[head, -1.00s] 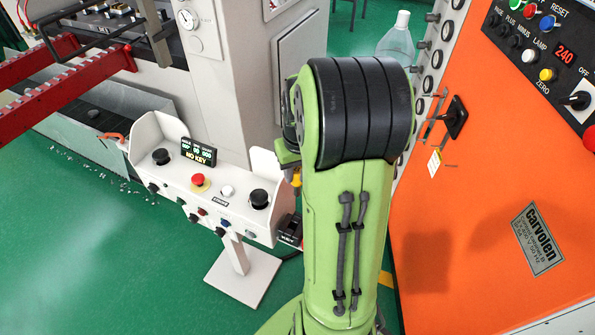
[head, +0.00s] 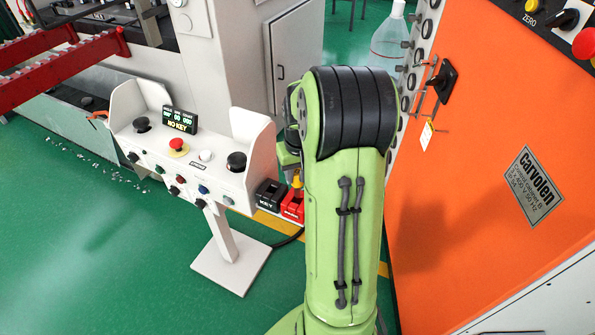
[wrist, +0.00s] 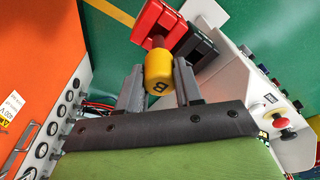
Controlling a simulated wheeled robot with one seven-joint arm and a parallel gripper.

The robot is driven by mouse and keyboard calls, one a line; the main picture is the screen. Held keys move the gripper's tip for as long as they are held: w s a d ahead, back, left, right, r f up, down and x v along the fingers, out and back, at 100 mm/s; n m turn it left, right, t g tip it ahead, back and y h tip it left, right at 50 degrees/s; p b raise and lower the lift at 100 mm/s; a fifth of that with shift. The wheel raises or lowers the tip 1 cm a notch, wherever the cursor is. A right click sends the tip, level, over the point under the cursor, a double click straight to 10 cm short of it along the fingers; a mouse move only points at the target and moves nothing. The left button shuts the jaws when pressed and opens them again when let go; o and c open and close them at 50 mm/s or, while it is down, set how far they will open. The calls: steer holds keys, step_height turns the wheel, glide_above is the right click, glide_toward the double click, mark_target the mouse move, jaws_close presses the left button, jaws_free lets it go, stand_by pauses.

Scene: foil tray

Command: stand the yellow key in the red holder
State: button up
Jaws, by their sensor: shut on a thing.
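The yellow key (wrist: 158,72) has a round head marked B and a darker shaft. My gripper (wrist: 158,85) is shut on its head, one grey finger on each side. The shaft points at the red holder (wrist: 157,20), and its tip is over or at the holder; I cannot tell whether it has entered. In the head view the yellow key (head: 297,181) shows upright just above the red holder (head: 291,209), beside my green arm. My arm hides the gripper's fingers there.
A black holder (head: 268,193) stands right beside the red one, at the edge of the white control panel (head: 190,160). The panel's display (head: 180,121) reads NO KEY. The orange cabinet (head: 480,180) stands close on the right. Green floor lies open below.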

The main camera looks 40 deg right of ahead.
mark_target(297, 185)
steer(key=shift+f+b, duration=1.75)
steer(key=shift+f, duration=0.65)
steer(key=o, duration=1.2)
steer(key=shift+c, duration=0.2)
step_height(297, 185, up, 16)
steer(key=s+a+p, duration=0.1)
steer(key=s+p, duration=0.1)
steer(key=p, duration=0.3)
steer(key=shift+f, duration=0.15)
